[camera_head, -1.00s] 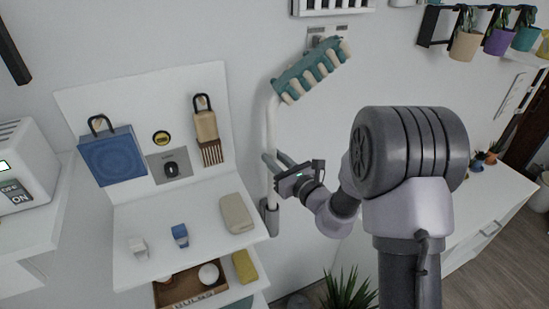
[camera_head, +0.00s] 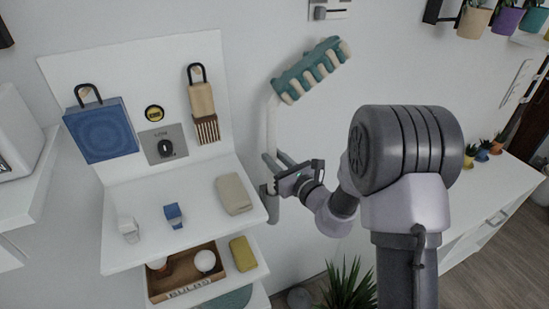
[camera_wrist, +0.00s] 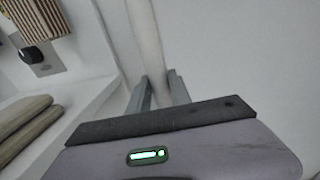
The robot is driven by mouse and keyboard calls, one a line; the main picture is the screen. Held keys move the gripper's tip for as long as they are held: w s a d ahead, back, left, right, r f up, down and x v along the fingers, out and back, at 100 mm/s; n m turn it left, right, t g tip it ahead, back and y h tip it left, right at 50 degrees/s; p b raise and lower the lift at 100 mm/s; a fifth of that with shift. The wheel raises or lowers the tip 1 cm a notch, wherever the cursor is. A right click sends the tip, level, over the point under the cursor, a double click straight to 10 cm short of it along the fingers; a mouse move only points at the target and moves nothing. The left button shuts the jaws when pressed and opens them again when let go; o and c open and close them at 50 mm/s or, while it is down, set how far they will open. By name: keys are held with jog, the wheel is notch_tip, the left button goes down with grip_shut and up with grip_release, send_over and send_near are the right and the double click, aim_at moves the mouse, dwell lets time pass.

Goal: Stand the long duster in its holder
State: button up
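The long duster has a teal and cream head (camera_head: 311,70) and a long pale handle (camera_head: 271,125). It stands nearly upright, head up, at the right side of the white shelf desk. My gripper (camera_head: 275,160) has its two grey fingers on either side of the handle. In the wrist view, my gripper (camera_wrist: 159,85) has the pale handle (camera_wrist: 147,40) close between its fingertips. The grey holder (camera_head: 272,206) is at the desk's right edge, below my gripper. The handle's lower end is at the holder's top; I cannot tell whether it is inside.
The white desk (camera_head: 150,245) carries a beige item (camera_head: 234,194) and a blue item (camera_head: 174,215). A blue bag (camera_head: 100,130) and a brush (camera_head: 203,105) hang on its back panel. A wooden box (camera_head: 190,272) is below. A plant (camera_head: 345,290) stands on the floor.

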jog(key=o, duration=0.5)
jog(key=p+v, duration=0.2)
jog(key=v, duration=1.5)
jog(key=shift+s+p, duration=0.25)
jog(key=shift+p, duration=0.05)
jog(key=shift+r, duration=0.1)
